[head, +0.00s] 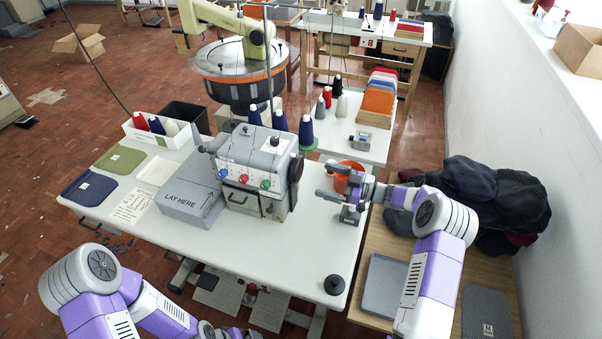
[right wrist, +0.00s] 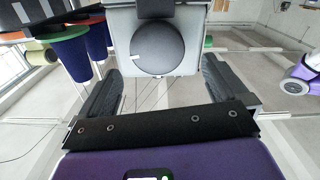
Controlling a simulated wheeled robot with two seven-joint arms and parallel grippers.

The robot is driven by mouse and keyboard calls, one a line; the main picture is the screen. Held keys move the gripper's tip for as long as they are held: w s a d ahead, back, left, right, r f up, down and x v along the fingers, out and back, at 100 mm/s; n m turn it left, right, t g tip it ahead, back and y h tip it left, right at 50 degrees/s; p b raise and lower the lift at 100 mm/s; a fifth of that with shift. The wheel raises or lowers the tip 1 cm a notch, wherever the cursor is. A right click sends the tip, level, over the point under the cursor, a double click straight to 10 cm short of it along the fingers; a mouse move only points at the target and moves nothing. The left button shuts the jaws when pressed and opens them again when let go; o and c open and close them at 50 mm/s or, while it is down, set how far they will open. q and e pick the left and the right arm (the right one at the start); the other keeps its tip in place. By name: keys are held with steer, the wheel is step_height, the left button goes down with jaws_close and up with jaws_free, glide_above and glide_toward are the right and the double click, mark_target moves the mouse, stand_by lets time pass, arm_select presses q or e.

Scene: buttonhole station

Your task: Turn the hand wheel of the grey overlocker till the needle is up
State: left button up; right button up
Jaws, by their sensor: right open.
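The grey overlocker (head: 240,150) stands on the white table, with red, green and blue knobs on its front. Its dark hand wheel (head: 296,168) is on the right side. In the right wrist view the round hand wheel (right wrist: 160,50) faces me, with a small white mark at its lower left. My right gripper (head: 322,181) is open and empty, just right of the wheel and apart from it. In the right wrist view its fingers (right wrist: 159,82) stand on either side below the wheel. My left gripper (head: 228,332) is partly cut off at the bottom edge. The needle cannot be made out.
A grey box marked "LAY HERE" (head: 188,200) adjoins the overlocker's left. Thread cones (head: 306,132) stand behind it. A black knobbed object (head: 334,285) sits at the table's front right. The front middle is clear.

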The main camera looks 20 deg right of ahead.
mark_target(301, 174)
steer(key=shift+w+d+f+b+x, duration=0.1)
steer(key=shift+w+f+b+x, duration=0.1)
steer(key=shift+x, duration=1.15)
steer(key=shift+w+d+f+b+x, duration=0.1)
steer(key=shift+f+x, duration=0.1)
steer(key=shift+x, duration=1.2)
steer(key=shift+w+d+f+b+x, duration=0.1)
steer(key=shift+f+b+x, duration=0.1)
steer(key=shift+x, duration=1.15)
steer(key=c, duration=0.7)
